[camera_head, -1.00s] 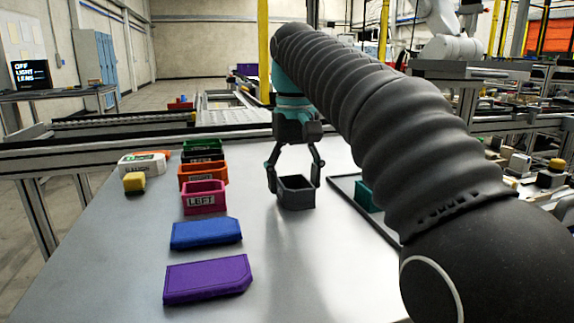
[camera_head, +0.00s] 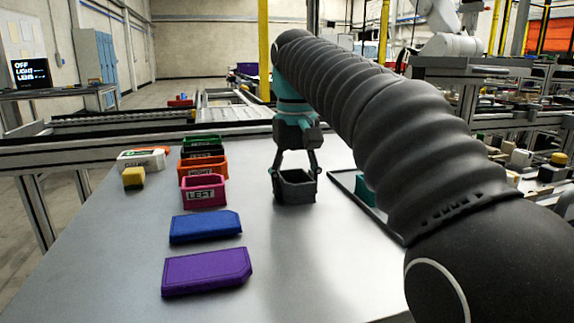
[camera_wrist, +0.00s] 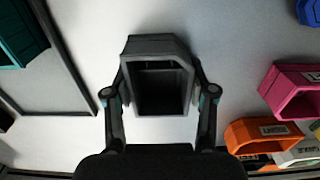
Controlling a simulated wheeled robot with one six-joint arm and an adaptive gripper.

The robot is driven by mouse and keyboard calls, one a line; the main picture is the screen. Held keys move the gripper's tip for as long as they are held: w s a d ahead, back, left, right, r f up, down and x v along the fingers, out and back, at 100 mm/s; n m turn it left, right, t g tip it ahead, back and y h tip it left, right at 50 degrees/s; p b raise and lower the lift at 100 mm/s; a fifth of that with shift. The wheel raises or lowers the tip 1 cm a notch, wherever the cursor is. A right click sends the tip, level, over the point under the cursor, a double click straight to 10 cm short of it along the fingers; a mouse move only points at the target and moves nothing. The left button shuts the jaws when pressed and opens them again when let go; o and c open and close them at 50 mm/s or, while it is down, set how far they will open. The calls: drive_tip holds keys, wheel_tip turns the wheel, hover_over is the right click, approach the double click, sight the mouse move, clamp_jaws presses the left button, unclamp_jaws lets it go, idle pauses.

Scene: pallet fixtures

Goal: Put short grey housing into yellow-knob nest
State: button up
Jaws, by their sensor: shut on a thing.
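A short grey housing (camera_head: 295,190), open at the top, stands upright on the metal table. It also shows in the wrist view (camera_wrist: 156,47). My gripper (camera_head: 295,172) is shut on it, one finger on each side. In the wrist view my gripper (camera_wrist: 160,95) reaches around its two side walls. The housing appears to rest on the table or only just above it; I cannot tell which. To its right lies a dark-framed tray (camera_head: 345,190) with a teal part in it, partly hidden by my arm. I cannot make out a yellow-knob nest there.
Blue (camera_head: 205,227) and purple (camera_head: 207,271) pieces lie nearer. The table's front middle is clear.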

drive_tip(key=shift+c, duration=0.5)
wheel_tip(320, 180, up, 5)
drive_tip(key=p, duration=0.4)
drive_tip(key=shift+p, duration=0.3)
drive_tip(key=shift+r, duration=1)
drive_tip(key=shift+s, duration=0.1)
